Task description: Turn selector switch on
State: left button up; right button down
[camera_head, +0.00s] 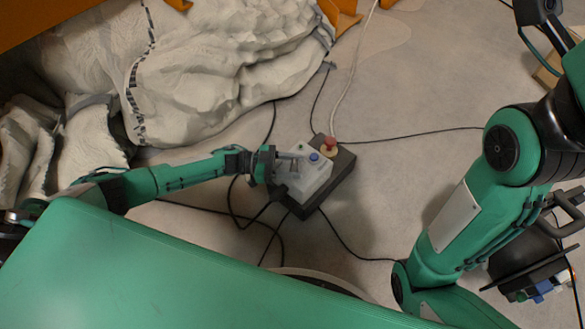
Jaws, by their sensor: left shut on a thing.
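A small pale grey control box (315,179) sits on a dark base (341,174) on the floor in the middle of the head view. It carries a red mushroom button (330,144) at its far side and a blue button (314,157) on top. My left gripper (294,157) reaches in from the left, with its fingers at the box's upper left side. It is shut on what seems to be the selector switch, which the fingers hide. The switch's position cannot be told.
Black cables (328,236) run over the floor around the box. A large crumpled pale sandbed mass (215,75) lies at the upper left. Black equipment (527,262) stands at the lower right. The floor (400,190) right of the box is mostly clear.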

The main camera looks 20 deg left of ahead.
pick_arm(q)
jog(key=shift+f+m+g+b, duration=0.1)
jog(key=shift+m+g+b, duration=0.2)
jog(key=shift+m+g, duration=0.3)
jog(key=shift+g, duration=0.6)
jog(key=o, duration=1)
